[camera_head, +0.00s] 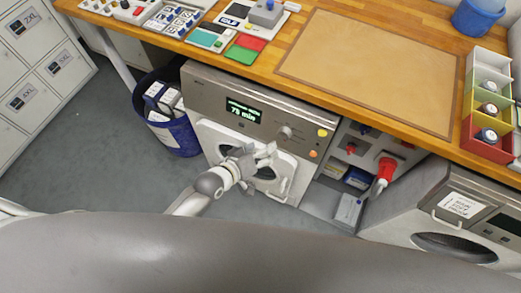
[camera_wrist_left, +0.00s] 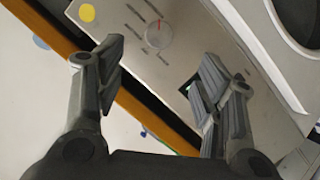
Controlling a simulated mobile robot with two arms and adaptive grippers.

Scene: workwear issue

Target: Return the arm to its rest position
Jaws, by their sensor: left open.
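My left gripper (camera_head: 262,157) is in front of the built-in washer's panel, near its round white door (camera_head: 283,187), in the head view. Its fingers are spread, with nothing between them. In the left wrist view, the open gripper (camera_wrist_left: 162,62) faces the steel control panel (camera_wrist_left: 135,15) with its knob (camera_wrist_left: 158,35) and yellow button (camera_wrist_left: 87,12). In the head view, the display (camera_head: 243,109) reads about 75 min. I cannot tell whether the fingers touch the machine. My right gripper is not in view.
The wooden worktop (camera_head: 235,62) overhangs the machine. A blue bin (camera_head: 180,136) stands to its left. Grey lockers (camera_head: 35,75) stand far left. The floor at left is clear.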

